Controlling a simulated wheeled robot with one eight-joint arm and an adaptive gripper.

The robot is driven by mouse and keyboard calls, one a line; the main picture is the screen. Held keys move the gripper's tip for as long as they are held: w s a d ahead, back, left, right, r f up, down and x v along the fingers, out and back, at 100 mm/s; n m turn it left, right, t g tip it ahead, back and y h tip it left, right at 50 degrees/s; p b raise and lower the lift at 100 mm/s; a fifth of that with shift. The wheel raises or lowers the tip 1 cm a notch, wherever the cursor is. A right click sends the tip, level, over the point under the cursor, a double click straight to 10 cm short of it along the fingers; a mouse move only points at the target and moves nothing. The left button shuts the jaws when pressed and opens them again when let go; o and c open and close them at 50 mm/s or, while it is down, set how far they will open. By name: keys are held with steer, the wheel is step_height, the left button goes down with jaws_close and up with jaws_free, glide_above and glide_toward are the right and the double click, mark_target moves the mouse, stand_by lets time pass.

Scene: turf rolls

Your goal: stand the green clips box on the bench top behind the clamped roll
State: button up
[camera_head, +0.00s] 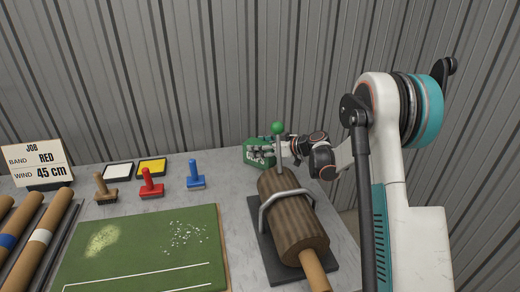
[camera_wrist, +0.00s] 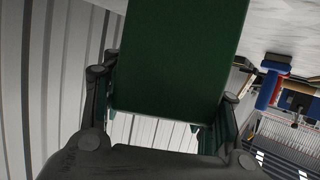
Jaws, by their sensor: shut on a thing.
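The green clips box (camera_head: 252,156) is at the back right of the bench top (camera_head: 225,171), behind the clamped roll (camera_head: 291,219). My gripper (camera_head: 270,149) reaches in from the right and is shut on the box. In the wrist view the box (camera_wrist: 180,60) fills the middle, between the fingers of my gripper (camera_wrist: 160,120). The clamped roll is brown and ribbed, held under a grey metal bracket on a dark base. I cannot tell whether the box touches the bench top.
A green-knobbed lever (camera_head: 278,130) stands upright close to the box and my gripper. Blue (camera_head: 195,178), red (camera_head: 151,187) and brown (camera_head: 103,189) stamps, two ink pads (camera_head: 152,168) and a green mat (camera_head: 150,250) lie to the left. A corrugated wall is behind.

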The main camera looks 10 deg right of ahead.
steer(key=shift+r, duration=0.1)
steer(key=o, duration=1.3)
steer(key=shift+s+d+r, duration=0.1)
steer(key=p+v, duration=0.3)
steer(key=v, duration=0.8)
steer(key=shift+s+d+p, duration=0.25)
steer(key=shift+p, duration=0.05)
